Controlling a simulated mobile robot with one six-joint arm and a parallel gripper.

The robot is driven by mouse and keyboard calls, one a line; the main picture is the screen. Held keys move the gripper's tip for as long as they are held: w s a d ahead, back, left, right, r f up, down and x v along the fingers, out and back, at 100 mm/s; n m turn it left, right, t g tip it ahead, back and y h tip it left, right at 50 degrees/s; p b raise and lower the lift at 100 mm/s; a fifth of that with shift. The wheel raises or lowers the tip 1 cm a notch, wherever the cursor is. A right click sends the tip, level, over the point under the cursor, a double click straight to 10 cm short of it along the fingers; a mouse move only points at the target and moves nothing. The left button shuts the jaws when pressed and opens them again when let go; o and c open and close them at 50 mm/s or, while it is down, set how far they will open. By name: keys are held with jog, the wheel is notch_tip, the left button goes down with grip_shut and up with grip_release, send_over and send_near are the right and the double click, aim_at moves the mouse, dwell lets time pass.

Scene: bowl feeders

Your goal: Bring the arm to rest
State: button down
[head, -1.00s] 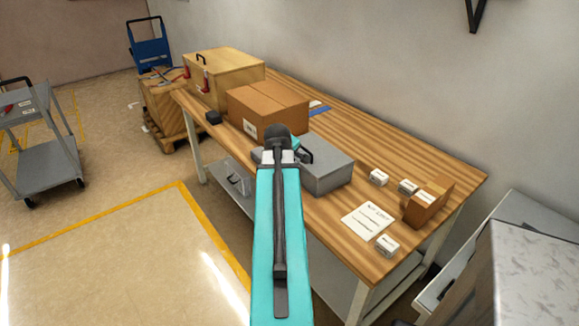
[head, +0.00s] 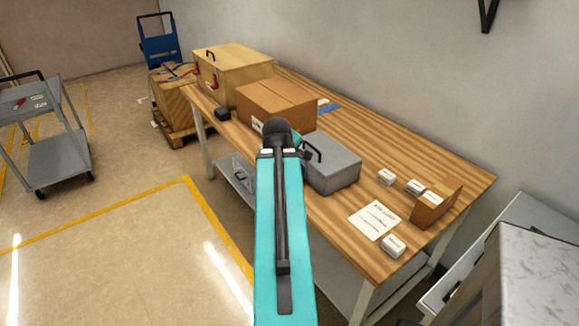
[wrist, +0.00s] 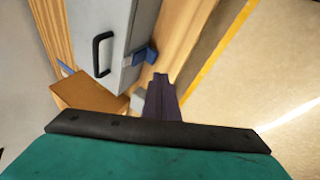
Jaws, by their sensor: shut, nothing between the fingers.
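My arm's turquoise link (head: 266,230) stands up the middle of the head view, its dark rounded joint at the top in front of the cardboard box. In the wrist view my gripper (wrist: 162,98) shows as dark fingers, shut and empty, pointing toward the workbench edge. The grey case (head: 335,173) with a black handle lies on the bench just right of the arm in the head view. It also shows in the wrist view (wrist: 112,65), left of my fingers; I cannot tell the gap.
The wooden workbench (head: 440,170) carries the cardboard box (head: 275,103), a wooden chest (head: 235,72), a paper sheet (head: 374,220), small white boxes and an open carton (head: 435,205). A grey cart (head: 60,152) stands far left. The floor (head: 110,215) left of the bench is clear.

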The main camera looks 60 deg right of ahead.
dwell(0.3)
jog(key=w+a+f+n+y, duration=0.2)
jog(key=w+a+f+n, duration=0.2)
jog(key=w+a+f, duration=0.9)
jog(key=w+a+f+n+g+y, duration=0.2)
jog(key=a+f, duration=1.1)
jog(key=a, duration=0.5)
jog(key=s+a+f+n+g+y, duration=0.1)
jog(key=s+a+f, duration=0.2)
jog(key=a+f, duration=0.4)
jog(key=s+a+f+n+g, duration=0.1)
jog(key=s+a+f, duration=0.2)
jog(key=a+f, duration=0.35)
jog(key=s+a+f+m+g, duration=0.1)
jog(key=s+a+f+m, duration=0.1)
jog(key=s+a, duration=0.4)
jog(key=s+a+f+m+g+y, duration=0.1)
jog(key=s+a+f+m+g, duration=0.1)
jog(key=s, duration=0.7)
jog(key=shift+s+a+f+m+g, duration=0.25)
jog(key=shift+a+f+m, duration=0.45)
jog(key=shift+a+f, duration=0.9)
